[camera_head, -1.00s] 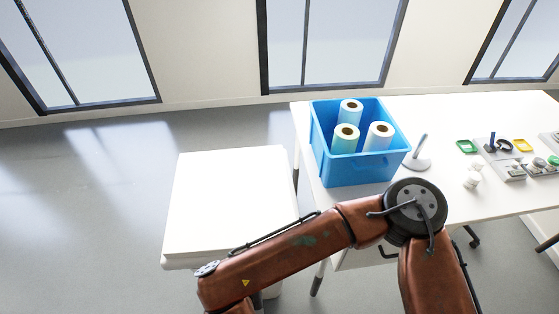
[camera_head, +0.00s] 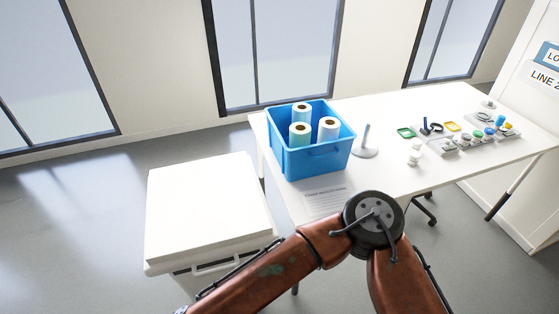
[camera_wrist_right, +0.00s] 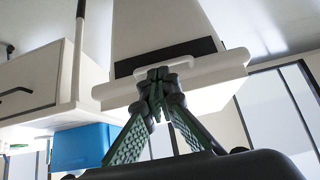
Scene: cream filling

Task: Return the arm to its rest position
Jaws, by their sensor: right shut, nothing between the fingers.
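My right gripper (camera_wrist_right: 158,80) shows in the right wrist view, with its green-padded fingers brought together at the tips and nothing between them. The tips overlap the white lidded cabinet (camera_wrist_right: 205,82) in the picture; I cannot tell any touch there. In the head view my brown right arm (camera_head: 320,240) is bent, its dark round joint (camera_head: 373,218) in front of the table's near edge. The forearm runs down to the lower left and the hand is out of the frame. My left gripper is in neither view.
The white cabinet (camera_head: 205,205) stands left of the white table (camera_head: 400,125). A blue bin (camera_head: 320,160) with three white rolls stands on the table near a printed sheet (camera_head: 328,196). Floor at left is clear.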

